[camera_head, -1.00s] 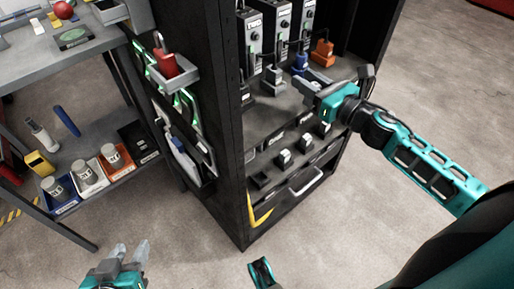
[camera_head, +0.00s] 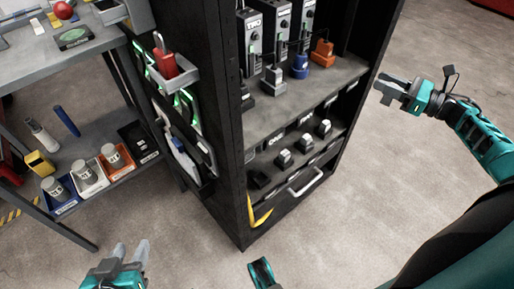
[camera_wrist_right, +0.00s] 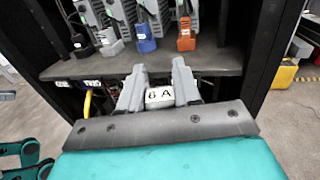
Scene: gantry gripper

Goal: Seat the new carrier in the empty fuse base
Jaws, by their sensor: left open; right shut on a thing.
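My right gripper (camera_head: 392,92) is shut on the carrier, a small white block marked "6 A" (camera_wrist_right: 160,97), seen between its fingers in the right wrist view (camera_wrist_right: 158,88). In the head view it is in the air to the right of the cabinet, clear of it. In the cabinet's lower bay, a row of fuse bases holds white-topped carriers (camera_head: 284,158). A dark base (camera_head: 259,180) at the near left end of that row shows no white top and looks empty. My left gripper (camera_head: 130,251) is open and empty over the floor, at the bottom left.
The dark cabinet's shelf (camera_head: 290,105) bears grey, blue (camera_head: 300,66) and orange (camera_head: 322,52) plugs with cables. A drawer handle (camera_head: 306,182) projects below the bases. A workbench with bins (camera_head: 62,205) stands at left. The floor to the right is clear.

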